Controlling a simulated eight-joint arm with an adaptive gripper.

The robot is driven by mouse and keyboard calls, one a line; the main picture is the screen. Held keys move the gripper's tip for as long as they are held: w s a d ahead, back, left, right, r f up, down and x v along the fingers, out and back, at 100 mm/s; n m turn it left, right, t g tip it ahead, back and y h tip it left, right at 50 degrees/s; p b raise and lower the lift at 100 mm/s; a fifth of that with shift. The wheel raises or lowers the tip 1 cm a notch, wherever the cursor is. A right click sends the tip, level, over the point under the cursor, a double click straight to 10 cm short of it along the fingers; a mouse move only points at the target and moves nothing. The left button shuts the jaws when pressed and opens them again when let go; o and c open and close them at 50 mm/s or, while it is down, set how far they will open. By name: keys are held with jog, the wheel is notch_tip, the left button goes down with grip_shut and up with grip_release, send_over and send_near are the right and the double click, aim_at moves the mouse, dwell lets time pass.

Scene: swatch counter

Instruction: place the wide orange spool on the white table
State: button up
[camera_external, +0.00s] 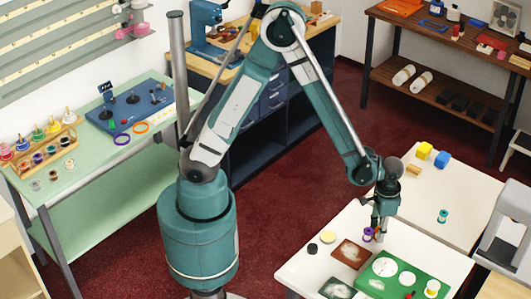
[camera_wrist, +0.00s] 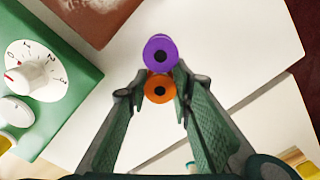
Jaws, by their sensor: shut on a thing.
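My gripper (camera_external: 378,222) hangs over the near white table (camera_external: 322,278) with its fingers pointing down. In the wrist view, my gripper (camera_wrist: 161,80) has its fingers on both sides of the orange spool (camera_wrist: 160,90) and is shut on it. The orange spool shows as a small patch by the fingertips in the outside view (camera_external: 377,234). A purple spool (camera_wrist: 160,52) is right beside it, just beyond the fingertips; it also shows in the outside view (camera_external: 367,234). I cannot tell whether the orange spool touches the table or the purple spool.
A green panel (camera_external: 407,268) with white dials lies on the near table. A brown tile (camera_external: 350,253), a yellow disc (camera_external: 328,237) and a dark disc (camera_external: 312,249) are to the left. A second white table (camera_external: 465,185) behind holds cubes and a teal spool (camera_external: 443,216).

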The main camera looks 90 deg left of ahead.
jog(key=o, duration=0.8)
jog(key=shift+r, duration=0.15)
jog(key=shift+r+p, duration=0.65)
jog(key=shift+r, duration=5.35)
